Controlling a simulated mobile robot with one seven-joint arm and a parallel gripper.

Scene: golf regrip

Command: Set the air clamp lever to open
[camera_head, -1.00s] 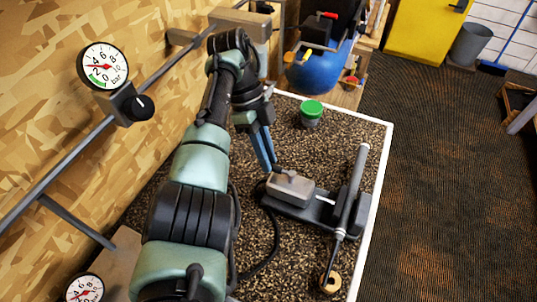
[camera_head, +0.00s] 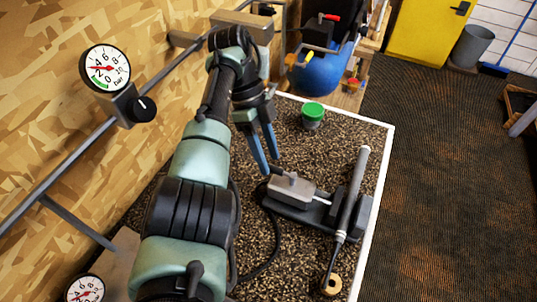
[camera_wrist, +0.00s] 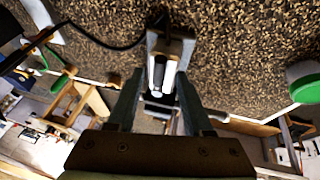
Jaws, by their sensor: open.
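The air clamp (camera_head: 325,212) is a long dark base with a grey block (camera_head: 291,190) at its left end, on the speckled bench. A short lever (camera_head: 291,178) stands up on that block; its exact setting is hard to tell. My gripper (camera_head: 270,165) is open and empty, its blue fingers pointing down just above and left of the block. The wrist view shows the grey block (camera_wrist: 172,50) ahead of and between the spread fingers of my gripper (camera_wrist: 159,76). I cannot tell whether a finger touches the lever.
A club with a grey grip (camera_head: 353,195) lies across the clamp's right end, its lower end at a round wooden piece (camera_head: 331,284). A green-lidded jar (camera_head: 313,115) stands behind. A pressure gauge (camera_head: 104,68) with a black knob (camera_head: 144,109) is on the left wall.

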